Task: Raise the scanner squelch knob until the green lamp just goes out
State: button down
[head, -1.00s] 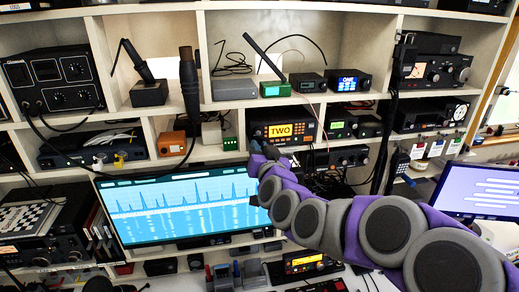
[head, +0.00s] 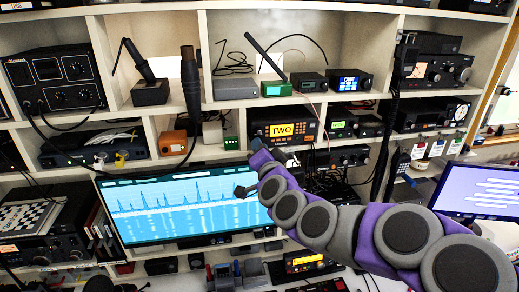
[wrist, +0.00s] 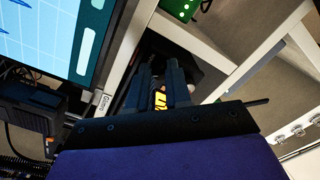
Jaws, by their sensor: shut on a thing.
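A dark radio (head: 283,127) with an orange display reading "TWO" stands in the middle cubby. I take it for the scanner, but its label is too small to read. Its yellow-orange display (wrist: 160,100) also shows between my fingers in the wrist view. My gripper (wrist: 161,68) has its fingers close together against the dark front, closed on a small part that looks like a knob. The fingers hide most of it. In the head view my gripper (head: 256,147) is at the lower left of this radio. I cannot make out a green lamp on it.
A wide monitor (head: 185,203) with a blue spectrum stands just below and left of my gripper. A green box (head: 231,143) sits left of the radio. Shelf boards and a divider (wrist: 270,50) are close to the fingers.

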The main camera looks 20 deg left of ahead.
dwell(0.4)
jog(key=c, duration=1.1)
grip_release()
jog(key=shift+d, duration=0.15)
jog(key=shift+o, duration=0.2)
jog(key=b+v, duration=0.6)
jog(key=v, duration=1.1)
jog(key=shift+f, duration=0.15)
jog(key=shift+s, duration=0.1)
